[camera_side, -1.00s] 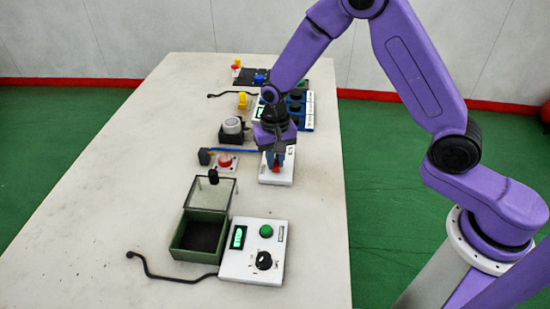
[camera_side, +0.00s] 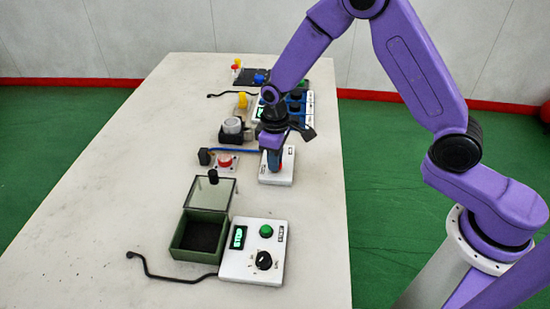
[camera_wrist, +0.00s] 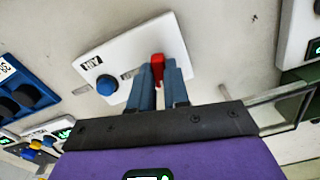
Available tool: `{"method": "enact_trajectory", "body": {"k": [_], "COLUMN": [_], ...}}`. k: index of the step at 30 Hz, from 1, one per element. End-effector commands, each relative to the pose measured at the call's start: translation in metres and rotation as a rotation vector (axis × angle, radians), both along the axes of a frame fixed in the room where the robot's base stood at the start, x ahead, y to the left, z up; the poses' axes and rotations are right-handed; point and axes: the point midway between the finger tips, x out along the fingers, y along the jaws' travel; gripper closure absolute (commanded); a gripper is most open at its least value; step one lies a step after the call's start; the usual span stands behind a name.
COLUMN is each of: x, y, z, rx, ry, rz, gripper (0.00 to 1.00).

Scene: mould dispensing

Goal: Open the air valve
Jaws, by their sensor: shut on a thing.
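The air valve is a red handle (camera_wrist: 157,60) on a white panel labelled AIR (camera_wrist: 140,41), which also bears a blue round knob (camera_wrist: 106,85). The panel (camera_side: 288,178) stands near the table's right side in the side view. My gripper (camera_side: 275,167) is low over the panel, pointing down, with its blue-grey fingers shut on the red handle. In the wrist view my gripper (camera_wrist: 163,75) has a finger on each side of the handle. The handle's base is partly hidden by the fingers, and the side view mostly hides the handle.
A white box with a green button and black dial (camera_side: 264,261) and a green open-lidded box (camera_side: 186,255) stand nearer the camera. A red button (camera_side: 225,161) and a grey-topped round device (camera_side: 232,126) are at left. A blue rack (camera_side: 305,118) stands behind. The table's left is clear.

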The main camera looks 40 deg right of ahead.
Motion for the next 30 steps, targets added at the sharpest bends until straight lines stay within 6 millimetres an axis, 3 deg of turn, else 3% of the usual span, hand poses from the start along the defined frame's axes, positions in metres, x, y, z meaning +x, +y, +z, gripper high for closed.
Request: {"method": "enact_trajectory", "body": {"k": [12, 30], "x": [0.001, 0.0011], "y": [0.0003, 0.0005], "z": [0.0008, 0.0009], "rx": [0.001, 0.001], "ry": [-0.003, -0.004], "rz": [0.206, 0.243], "gripper": [1.0, 1.0]}}
